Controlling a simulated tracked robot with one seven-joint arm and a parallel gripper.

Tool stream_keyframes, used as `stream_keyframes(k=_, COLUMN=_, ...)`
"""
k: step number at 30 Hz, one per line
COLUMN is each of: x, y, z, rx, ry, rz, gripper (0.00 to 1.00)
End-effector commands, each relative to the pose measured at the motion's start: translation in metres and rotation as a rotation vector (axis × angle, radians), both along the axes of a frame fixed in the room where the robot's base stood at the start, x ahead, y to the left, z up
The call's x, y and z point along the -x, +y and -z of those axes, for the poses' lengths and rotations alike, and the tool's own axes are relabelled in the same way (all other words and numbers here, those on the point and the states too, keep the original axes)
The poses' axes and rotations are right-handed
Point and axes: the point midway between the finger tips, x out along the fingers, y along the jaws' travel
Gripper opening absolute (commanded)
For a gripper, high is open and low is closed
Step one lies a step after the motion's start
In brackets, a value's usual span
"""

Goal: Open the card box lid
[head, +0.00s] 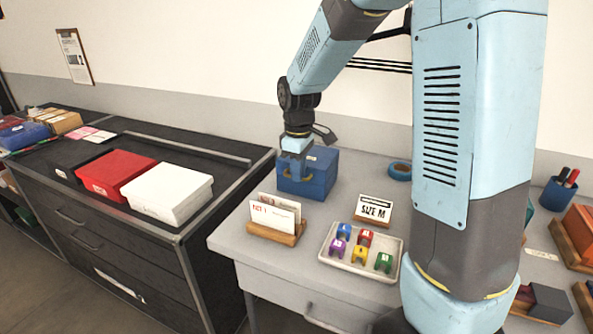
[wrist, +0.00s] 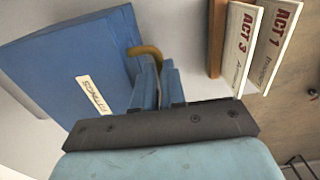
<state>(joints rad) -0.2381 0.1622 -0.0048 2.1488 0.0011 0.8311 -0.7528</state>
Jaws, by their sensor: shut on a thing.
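The card box is a blue box (head: 320,178) at the back of the grey table; its lid looks down. In the wrist view the blue box (wrist: 65,62) fills the upper left, with a white label reading FITTINGS. A curved tan pull (wrist: 146,50) stands out from the box's edge. My gripper (head: 296,160) is at the box's near left side. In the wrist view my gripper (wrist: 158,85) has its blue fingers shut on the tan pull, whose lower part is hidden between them.
A wooden holder (head: 276,232) with ACT cards stands in front of the box. Red (head: 115,173) and white (head: 169,192) boxes lie on the dark cabinet.

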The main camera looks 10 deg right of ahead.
Motion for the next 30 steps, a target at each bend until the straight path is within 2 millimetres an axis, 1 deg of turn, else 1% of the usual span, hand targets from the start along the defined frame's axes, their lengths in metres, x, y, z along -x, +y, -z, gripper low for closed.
stream_keyframes(k=1, x=-0.002, y=-0.003, z=-0.001, rx=0.001, ry=-0.005, rz=0.006, gripper=0.0)
stream_keyframes(k=9, x=-0.002, y=-0.003, z=-0.001, rx=0.001, ry=-0.005, rz=0.006, gripper=0.0)
stream_keyframes(k=10, x=-0.003, y=0.004, z=-0.001, rx=0.0, ry=-0.006, rz=0.004, gripper=0.0)
stream_keyframes(k=17, x=-0.005, y=-0.002, z=-0.007, rx=-0.018, ry=0.02, rz=0.006, gripper=0.0)
stream_keyframes(k=23, x=-0.011, y=-0.007, z=-0.023, rx=-0.076, ry=0.106, rz=0.007, gripper=0.0)
stream_keyframes(k=30, x=-0.024, y=-0.016, z=-0.048, rx=-0.171, ry=0.25, rz=0.008, gripper=0.0)
